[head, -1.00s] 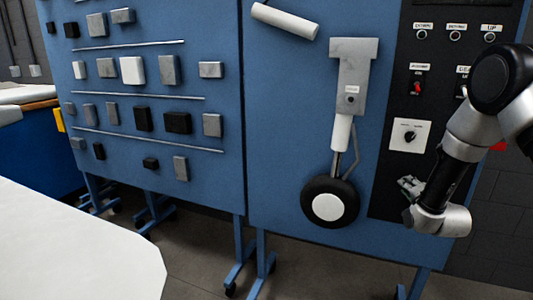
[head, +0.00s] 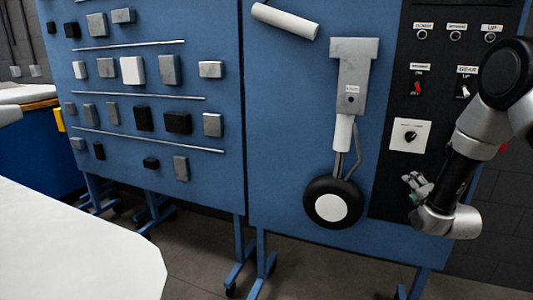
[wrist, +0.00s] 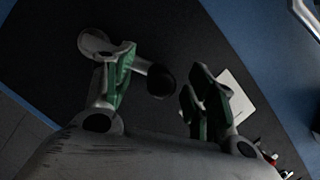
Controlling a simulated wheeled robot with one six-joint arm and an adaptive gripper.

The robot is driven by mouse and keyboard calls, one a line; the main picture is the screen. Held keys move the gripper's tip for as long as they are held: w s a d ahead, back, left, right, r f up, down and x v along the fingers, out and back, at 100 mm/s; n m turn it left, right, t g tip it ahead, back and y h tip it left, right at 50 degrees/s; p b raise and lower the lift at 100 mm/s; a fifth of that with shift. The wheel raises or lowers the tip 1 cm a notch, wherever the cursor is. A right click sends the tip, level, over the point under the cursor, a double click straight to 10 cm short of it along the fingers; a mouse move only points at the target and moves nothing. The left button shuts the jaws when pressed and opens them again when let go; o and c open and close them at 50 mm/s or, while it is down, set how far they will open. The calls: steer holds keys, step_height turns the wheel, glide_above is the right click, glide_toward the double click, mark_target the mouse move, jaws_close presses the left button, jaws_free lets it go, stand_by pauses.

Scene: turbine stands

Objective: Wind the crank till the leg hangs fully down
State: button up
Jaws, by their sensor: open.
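The landing leg (head: 343,133) hangs from a grey bracket (head: 352,60) on the blue panel, nearly straight down with a slight lean to the left. Its black wheel (head: 332,203) is at the bottom. The crank shows in the wrist view as a pale round hub (wrist: 93,42) with an arm ending in a dark knob (wrist: 160,81). My gripper (wrist: 163,68) is open, with its green-padded fingers on either side of the knob; I cannot tell whether they touch it. In the head view my gripper (head: 414,184) is low on the black control panel, and the crank is hidden or too small there.
The black panel carries a rotary knob on a white plate (head: 409,136), a red switch (head: 417,89), a gear switch (head: 465,88) and several round indicators (head: 455,35). A white cylinder (head: 285,20) juts from the blue panel. A white table (head: 75,245) fills the lower left.

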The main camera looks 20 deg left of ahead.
steer(key=shift+s, duration=2.95)
steer(key=s+d+f+n+g+h, duration=0.1)
steer(key=s+f+n+g, duration=0.4)
steer(key=f, duration=0.7)
steer(key=s+d+n+g+h, duration=0.25)
steer(key=s+g, duration=0.25)
steer(key=s, duration=0.3)
steer(key=s+d+r, duration=0.5)
steer(key=s+r, duration=0.4)
steer(key=r, duration=0.1)
steer(key=s+d+r+n, duration=0.1)
steer(key=s+d+r, duration=0.4)
steer(key=s+r, duration=0.4)
steer(key=s+d+r+g, duration=0.1)
steer(key=s+d+r, duration=0.4)
steer(key=s+r, duration=0.5)
steer(key=shift+r+n+h, duration=0.35)
steer(key=shift+r, duration=0.05)
